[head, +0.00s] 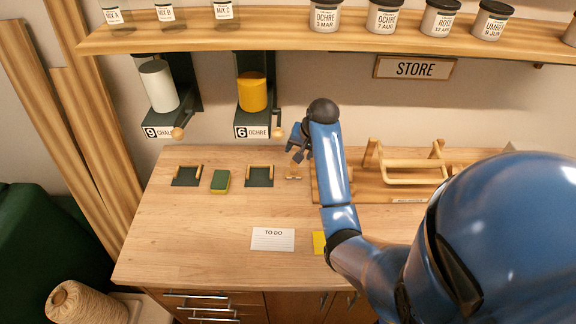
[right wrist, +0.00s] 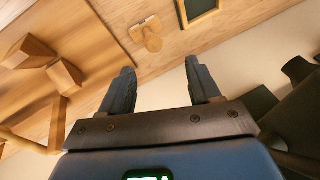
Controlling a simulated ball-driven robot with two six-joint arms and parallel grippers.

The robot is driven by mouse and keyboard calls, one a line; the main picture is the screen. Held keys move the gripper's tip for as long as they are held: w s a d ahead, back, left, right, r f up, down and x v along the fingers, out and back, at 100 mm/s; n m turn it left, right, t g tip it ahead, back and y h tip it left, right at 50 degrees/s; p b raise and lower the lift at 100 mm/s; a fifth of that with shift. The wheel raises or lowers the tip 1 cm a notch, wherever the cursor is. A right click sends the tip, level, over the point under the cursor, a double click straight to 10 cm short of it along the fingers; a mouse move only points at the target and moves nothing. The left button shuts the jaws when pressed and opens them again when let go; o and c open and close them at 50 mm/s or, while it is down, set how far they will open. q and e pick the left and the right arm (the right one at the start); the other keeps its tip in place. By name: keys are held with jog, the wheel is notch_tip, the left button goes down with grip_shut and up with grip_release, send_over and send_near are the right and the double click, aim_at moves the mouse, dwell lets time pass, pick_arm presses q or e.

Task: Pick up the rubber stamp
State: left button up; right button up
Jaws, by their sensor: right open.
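A small wooden piece that looks like the rubber stamp (head: 293,173) is on the table, just left of the wooden rack's board. In the right wrist view the stamp (right wrist: 150,36) shows a rounded knob and a flat block, beyond the fingertips. My right gripper (head: 298,150) is above and behind it in the head view, apart from it. In the right wrist view my right gripper (right wrist: 160,67) is open, with nothing between its fingers. My left gripper is not in view.
A wooden rack (head: 410,178) stands right of the stamp. Left of it are a dark tray with a wooden frame (head: 260,182), a green-yellow sponge (head: 220,181) and another such tray (head: 187,181). The ochre dispenser (head: 253,92) hangs behind. The front-left tabletop (head: 190,235) is clear.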

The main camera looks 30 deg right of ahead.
aim_at(295, 163)
jog(key=p+x, duration=0.1)
jog(key=x, duration=0.4)
jog(key=shift+s+d, duration=0.1)
jog(key=shift+s, duration=0.1)
jog(key=x, duration=0.1)
jog(key=p+x, duration=0.1)
jog(key=shift+d+f, duration=0.25)
jog(key=shift+f, duration=0.2)
jog(key=shift+w+f, duration=0.2)
jog(key=shift+f, duration=0.4)
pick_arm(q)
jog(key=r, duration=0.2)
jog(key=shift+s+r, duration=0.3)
pick_arm(e)
jog(key=shift+w+f, duration=0.15)
jog(key=shift+f, duration=0.1)
jog(key=shift+c, duration=0.2)
grip_shut()
